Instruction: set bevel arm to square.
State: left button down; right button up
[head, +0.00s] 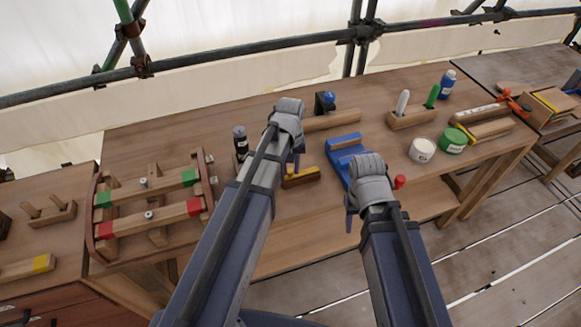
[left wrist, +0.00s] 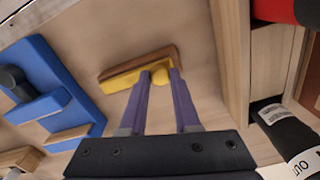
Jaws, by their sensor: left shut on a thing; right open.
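The bevel lies on the workbench, with a dark brown stock (head: 302,183) and a yellow arm (head: 308,171) running close along it. In the left wrist view the yellow arm (left wrist: 125,80) lies along the brown stock (left wrist: 152,58) at a small angle. My left gripper (head: 297,165) points down at the bevel. Its purple fingertips, also in the left wrist view (left wrist: 159,73), are closed on the rounded yellow end of the arm. My right gripper (head: 350,212) is open and empty near the bench's front edge, right of the bevel; its fingers are partly hidden.
A blue fixture (head: 342,143) stands just right of the bevel. A wooden frame (head: 150,185) with red and green blocks is at left, beside a dark bottle (head: 240,140). A white tub (head: 422,150), green tub (head: 453,140) and red-capped item (head: 399,181) lie right.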

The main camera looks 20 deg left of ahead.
pick_arm(q)
jog(key=shift+s, duration=0.1)
jog(key=s+d+n, duration=0.1)
jog(key=n, duration=0.2)
jog(key=shift+s+d, duration=0.35)
jog(key=shift+s, duration=0.05)
jog(key=d+n, duration=0.1)
jog(key=n, duration=0.1)
jog(key=s+d+n, duration=0.1)
jog(key=n, duration=0.1)
jog(key=shift+s+d, duration=0.15)
jog(key=d+n, duration=0.1)
jog(key=n, duration=0.1)
jog(key=d+n, duration=0.1)
jog(key=shift+s+d+n, duration=0.25)
jog(key=shift+d+n, duration=0.05)
jog(key=d+n, duration=0.2)
jog(key=n, duration=0.1)
jog(key=shift+w+d, duration=0.15)
jog(key=shift+d, duration=0.1)
dwell(0.4)
jog(key=c, duration=0.6)
grip_release()
